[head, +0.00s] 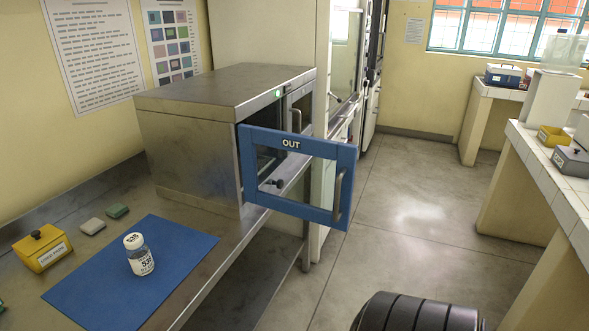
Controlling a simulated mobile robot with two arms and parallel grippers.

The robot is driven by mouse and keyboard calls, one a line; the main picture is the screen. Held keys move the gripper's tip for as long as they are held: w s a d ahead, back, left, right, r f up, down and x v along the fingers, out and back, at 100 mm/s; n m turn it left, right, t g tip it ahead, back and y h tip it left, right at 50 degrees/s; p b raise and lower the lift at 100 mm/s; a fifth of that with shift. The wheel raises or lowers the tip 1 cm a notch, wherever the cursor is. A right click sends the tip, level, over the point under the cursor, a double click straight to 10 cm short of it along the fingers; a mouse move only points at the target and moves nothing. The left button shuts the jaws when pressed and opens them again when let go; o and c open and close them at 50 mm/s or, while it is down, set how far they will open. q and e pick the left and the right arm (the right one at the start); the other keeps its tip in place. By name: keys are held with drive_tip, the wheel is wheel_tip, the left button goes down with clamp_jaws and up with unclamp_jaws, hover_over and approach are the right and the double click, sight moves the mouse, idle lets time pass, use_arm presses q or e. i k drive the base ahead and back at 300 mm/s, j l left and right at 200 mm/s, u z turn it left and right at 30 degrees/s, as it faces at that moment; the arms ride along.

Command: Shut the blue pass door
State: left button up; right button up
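The blue pass door (345,160) is a blue frame with a clear pane, marked OUT, with a grey upright handle (339,194) near its right edge. It is hinged at the left on the metal pass box (190,150) and stands wide open, reaching out past the bench edge over the floor. The dark box opening shows behind it and through its pane. Neither gripper is in view. A dark ribbed part at the bottom edge appears to be mine.
A labelled jar (140,255) stands on a blue mat (190,243) on the metal bench. A yellow box (42,248) and two small blocks, grey (92,226) and green (117,211), lie nearby. Tiled counters (545,150) stand at right. The floor between is clear.

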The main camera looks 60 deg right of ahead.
sight(345, 153)
drive_tip(key=z, duration=1.8)
